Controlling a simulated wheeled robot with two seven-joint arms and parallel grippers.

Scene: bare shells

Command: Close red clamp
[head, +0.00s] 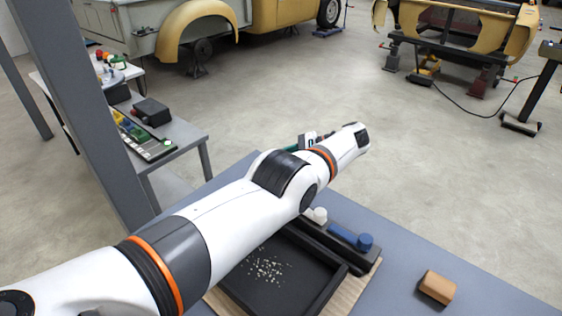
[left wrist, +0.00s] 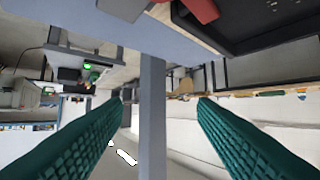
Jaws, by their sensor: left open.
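A red piece (left wrist: 201,9), perhaps the red clamp, shows at the top edge of the left wrist view, cut off by the frame. I see no red clamp on the table in the head view; my left arm covers part of the table. My left gripper (left wrist: 160,97) has its two green ribbed fingers spread wide with nothing held between them. It points past the table edge, and the red piece is outside the fingers. In the head view only a bit of green finger shows behind the arm. My right gripper is not in view.
A black tray (head: 333,283) with pale crumbs lies on the blue-grey table (head: 400,262). A blue handle (head: 350,238) and a white knob (head: 318,215) sit on a dark bar behind it. A brown block (head: 438,286) is at right. A grey post (head: 85,100) rises at left.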

